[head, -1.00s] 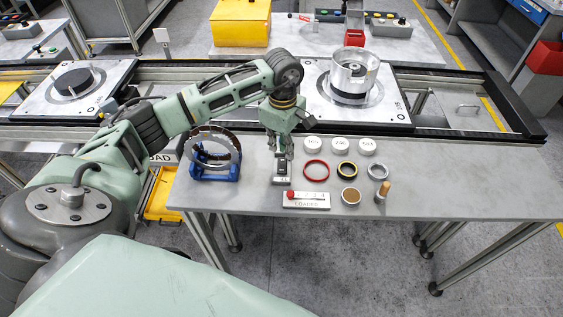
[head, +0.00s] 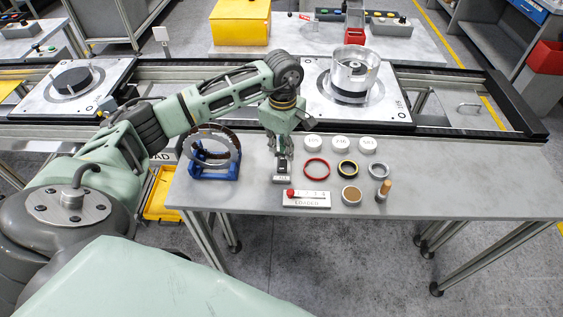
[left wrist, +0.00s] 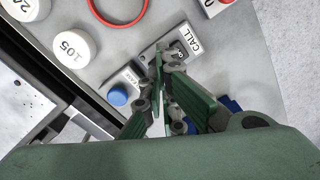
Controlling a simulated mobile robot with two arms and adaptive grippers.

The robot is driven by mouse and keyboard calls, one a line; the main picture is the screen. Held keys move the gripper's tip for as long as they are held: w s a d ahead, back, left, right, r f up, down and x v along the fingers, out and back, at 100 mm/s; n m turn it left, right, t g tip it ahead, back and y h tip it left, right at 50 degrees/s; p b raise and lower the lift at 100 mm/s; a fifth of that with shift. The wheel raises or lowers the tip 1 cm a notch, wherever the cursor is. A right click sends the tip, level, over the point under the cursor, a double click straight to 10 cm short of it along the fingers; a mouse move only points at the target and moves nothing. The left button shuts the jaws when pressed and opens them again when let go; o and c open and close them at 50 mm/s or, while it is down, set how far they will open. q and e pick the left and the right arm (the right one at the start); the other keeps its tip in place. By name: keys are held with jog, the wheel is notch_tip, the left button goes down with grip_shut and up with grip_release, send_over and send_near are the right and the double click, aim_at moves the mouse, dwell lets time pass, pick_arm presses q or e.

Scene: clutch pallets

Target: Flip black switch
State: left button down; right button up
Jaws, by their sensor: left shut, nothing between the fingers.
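The black switch (head: 283,168) sits on a small grey box near the middle front of the grey table, in the head view. In the left wrist view the box shows a white CALL label (left wrist: 196,38), with the dark switch (left wrist: 180,52) partly hidden by a fingertip. My left gripper (head: 284,156) points down just behind the switch in the head view, fingers shut and empty. In the left wrist view its fingertips (left wrist: 161,58) are at the edge of the box; I cannot tell whether they touch the switch. My right gripper is not in view.
A LOADER panel (head: 306,199) with a red knob lies in front. A red ring (head: 316,168) and white discs (head: 340,143) lie to the right. A blue-framed ring stand (head: 212,170) is on the left. A blue button (left wrist: 118,97) is beside my fingers. The table's right side is clear.

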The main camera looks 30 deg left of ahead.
aim_at(282, 158)
pick_arm(q)
jog(key=shift+f+b, duration=0.35)
jog(key=shift+f, duration=0.05)
dwell(0.6)
jog(key=shift+s+f+b, duration=0.1)
jog(key=shift+f+b, duration=0.7)
jog(key=shift+f, duration=0.1)
dwell(0.3)
jog(key=shift+r+p, duration=0.5)
jog(key=shift+r, duration=0.3)
jog(key=shift+r+p, duration=1.35)
jog(key=shift+r, duration=1.4)
